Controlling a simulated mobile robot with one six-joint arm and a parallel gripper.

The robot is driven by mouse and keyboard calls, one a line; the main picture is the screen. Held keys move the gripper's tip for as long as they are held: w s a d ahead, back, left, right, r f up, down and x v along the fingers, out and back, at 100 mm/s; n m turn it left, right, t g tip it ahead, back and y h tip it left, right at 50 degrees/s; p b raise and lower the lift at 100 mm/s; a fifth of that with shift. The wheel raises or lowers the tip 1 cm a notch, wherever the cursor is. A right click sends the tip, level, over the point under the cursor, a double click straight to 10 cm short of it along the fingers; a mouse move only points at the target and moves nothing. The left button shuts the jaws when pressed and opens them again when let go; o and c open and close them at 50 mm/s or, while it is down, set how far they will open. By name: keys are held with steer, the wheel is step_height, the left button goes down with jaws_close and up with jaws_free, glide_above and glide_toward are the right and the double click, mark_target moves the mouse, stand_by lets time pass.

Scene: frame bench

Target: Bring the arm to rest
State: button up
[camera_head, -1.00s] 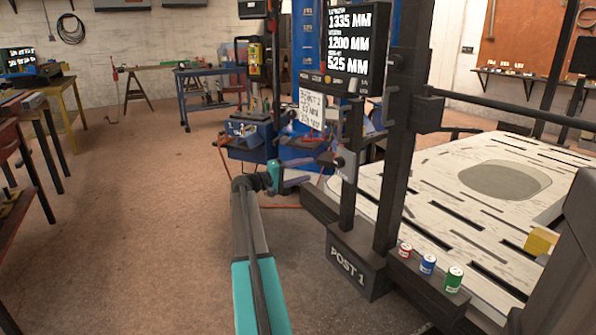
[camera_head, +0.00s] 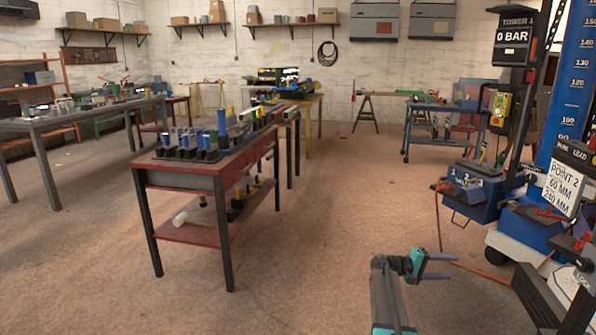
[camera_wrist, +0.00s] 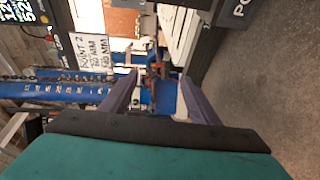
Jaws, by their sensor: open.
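My gripper (camera_head: 453,266) shows low at the right of centre in the head view, at the end of my teal and dark arm. Its two purple-grey fingers are apart and point right, toward the blue tower equipment. No object shows between them. In the wrist view my gripper (camera_wrist: 158,88) also shows with its fingers spread and a gap between them. Blue equipment and a "POINT 2" sign (camera_wrist: 90,52) lie beyond the fingers, with no visible contact.
A red-topped cart (camera_head: 205,180) with several blue and grey tools stands left of centre. The blue tower (camera_head: 575,90) and its sign (camera_head: 560,188) stand at the right. An orange hose (camera_head: 470,268) lies near my gripper. Brown floor between cart and arm is clear.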

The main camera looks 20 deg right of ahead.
steer(key=s+a+f+n+t+y+p, duration=0.1)
steer(key=s+a+f+y+p, duration=0.15)
steer(key=a+f, duration=0.6)
steer(key=s+a+f+n+t+y+p, duration=0.15)
steer(key=a+f+p, duration=0.25)
steer(key=a, duration=0.9)
steer(key=s+a+f+n+y+p, duration=0.1)
steer(key=a+f+n+p, duration=0.15)
steer(key=a+f, duration=0.6)
steer(key=s+a+f+g+y+p, duration=0.1)
steer(key=s+a+y+p, duration=0.1)
steer(key=s+a, duration=0.7)
steer(key=s+a+f+m+g+y+p, duration=0.1)
steer(key=s+a+y, duration=0.4)
steer(key=a, duration=0.8)
steer(key=s+a+f+g+y+p, duration=0.1)
steer(key=s+a+f+y+p, duration=0.1)
steer(key=s+a, duration=0.9)
steer(key=shift+s+a+f+y+p, duration=0.15)
steer(key=shift+s+a+y+p, duration=0.1)
steer(key=shift+s+y+p, duration=0.55)
